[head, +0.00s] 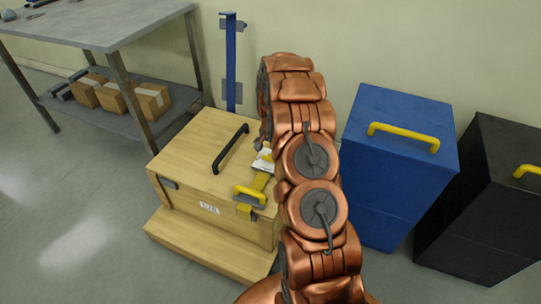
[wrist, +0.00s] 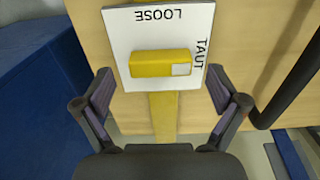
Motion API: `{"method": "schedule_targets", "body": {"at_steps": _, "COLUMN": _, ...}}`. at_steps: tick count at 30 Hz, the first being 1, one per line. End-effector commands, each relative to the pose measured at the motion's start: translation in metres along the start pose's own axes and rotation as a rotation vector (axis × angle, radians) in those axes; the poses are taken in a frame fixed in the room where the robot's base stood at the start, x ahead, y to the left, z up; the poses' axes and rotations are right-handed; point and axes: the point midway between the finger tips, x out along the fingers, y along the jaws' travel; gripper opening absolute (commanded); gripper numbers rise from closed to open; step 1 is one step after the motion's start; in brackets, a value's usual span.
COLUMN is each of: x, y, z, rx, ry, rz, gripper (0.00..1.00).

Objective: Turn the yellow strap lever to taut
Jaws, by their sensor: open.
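The yellow strap lever (wrist: 152,64) is a short bar lying crosswise on a white plate (wrist: 122,28) in the wrist view. A pale square marks its right end, close to the word TAUT on the plate's right edge. LOOSE stands upside down along the far edge. My gripper (wrist: 160,80) is open, with one finger on each side of the plate's near part and nothing between them touching the lever.
The strap (wrist: 164,115) runs over a wooden crate (head: 190,150) with a black handle (head: 231,149) and a yellow handle (head: 249,194). A blue cabinet (head: 395,150) and a black cabinet (head: 485,200) stand at right. A grey table (head: 100,25) stands at left.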

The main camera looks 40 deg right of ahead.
Motion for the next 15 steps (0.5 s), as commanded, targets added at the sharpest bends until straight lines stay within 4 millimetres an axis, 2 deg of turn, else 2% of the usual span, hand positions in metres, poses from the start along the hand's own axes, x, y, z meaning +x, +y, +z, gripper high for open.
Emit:
{"method": "schedule_targets", "body": {"at_steps": 12, "x": -0.078, "y": -0.001, "z": -0.001, "rx": 0.0, "ry": 0.006, "rz": -0.004, "gripper": 0.96}}
{"method": "schedule_targets", "body": {"at_steps": 15, "x": -0.09, "y": 0.0, "z": 0.0, "rx": 0.0, "ry": 0.002, "rz": -0.002, "gripper": 0.96}}
